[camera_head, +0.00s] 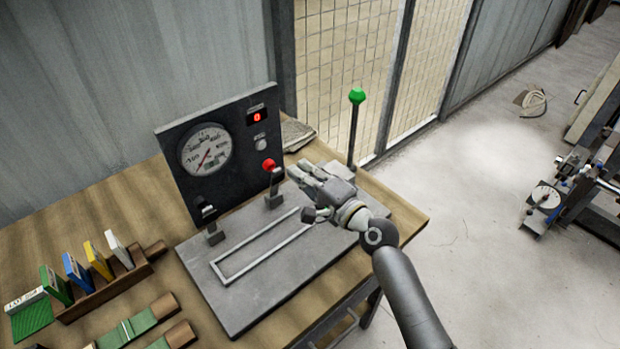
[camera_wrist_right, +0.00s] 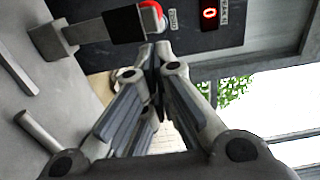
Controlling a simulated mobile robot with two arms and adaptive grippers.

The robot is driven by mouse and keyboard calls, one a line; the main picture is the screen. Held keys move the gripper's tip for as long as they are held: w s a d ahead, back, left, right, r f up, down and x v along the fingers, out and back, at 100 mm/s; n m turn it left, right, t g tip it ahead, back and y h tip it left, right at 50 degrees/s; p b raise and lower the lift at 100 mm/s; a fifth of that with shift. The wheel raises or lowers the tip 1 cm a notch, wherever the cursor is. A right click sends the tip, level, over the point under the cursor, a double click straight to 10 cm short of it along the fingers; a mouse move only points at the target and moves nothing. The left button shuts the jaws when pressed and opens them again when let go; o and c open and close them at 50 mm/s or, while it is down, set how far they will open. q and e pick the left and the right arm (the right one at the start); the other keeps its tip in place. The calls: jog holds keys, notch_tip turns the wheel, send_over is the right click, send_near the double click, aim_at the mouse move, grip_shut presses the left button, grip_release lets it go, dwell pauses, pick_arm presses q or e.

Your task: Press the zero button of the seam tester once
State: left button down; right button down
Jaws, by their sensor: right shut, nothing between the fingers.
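The seam tester (camera_head: 233,118) stands on the bench, with a dark upright panel and a grey base plate. Its panel has a round dial (camera_head: 206,150) and a red digital display (camera_head: 257,117) reading 0, which also shows in the right wrist view (camera_wrist_right: 209,14). A small pale round button (camera_head: 261,144) sits below the display; I cannot make it out surely in the wrist view. My right gripper (camera_head: 302,171) is shut and empty over the plate, fingers towards the panel, apart from the button in the head view. Its closed fingertips show in the wrist view (camera_wrist_right: 155,54).
A red-topped clamp (camera_head: 269,168) stands close to the right fingertips, with a dark clamp (camera_head: 206,211) further left. A green-knobbed lever (camera_head: 356,115) rises behind my right gripper. Coloured cards in a wooden rack (camera_head: 105,290) and rolls (camera_head: 140,322) lie at front left.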

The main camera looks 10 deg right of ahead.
jog(key=shift+v, duration=1.25)
jog(key=shift+f, duration=0.1)
